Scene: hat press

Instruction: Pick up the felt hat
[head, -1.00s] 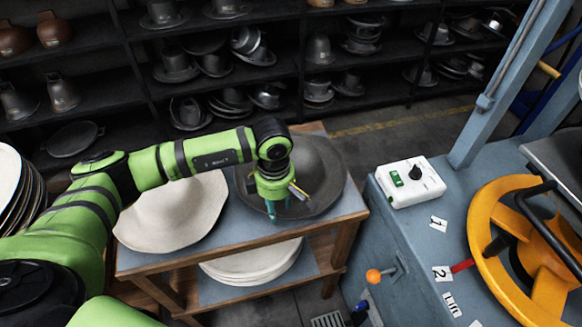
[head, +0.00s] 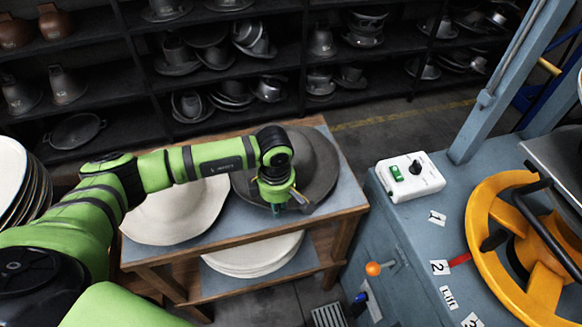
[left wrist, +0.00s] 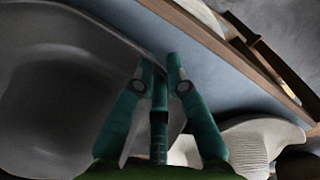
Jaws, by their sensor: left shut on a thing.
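A dark grey felt hat (head: 318,170) with a wide brim lies on the right part of the small table's top. My left gripper (head: 278,208) is at the hat's near brim, pointing down. In the left wrist view the grey hat (left wrist: 50,100) fills the left side, and the teal fingers of the left gripper (left wrist: 160,72) are shut on its brim edge. The gripper and wrist hide part of the hat. A cream felt hat (head: 172,215) lies beside it on the left, partly behind my left arm. My right gripper is not in view.
The wooden table (head: 225,243) has more cream hats (head: 255,258) on its lower shelf. A blue press with a yellow wheel (head: 483,210) and a white control box (head: 408,180) stands on the right. Dark shelves with metal forms (head: 270,90) line the back.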

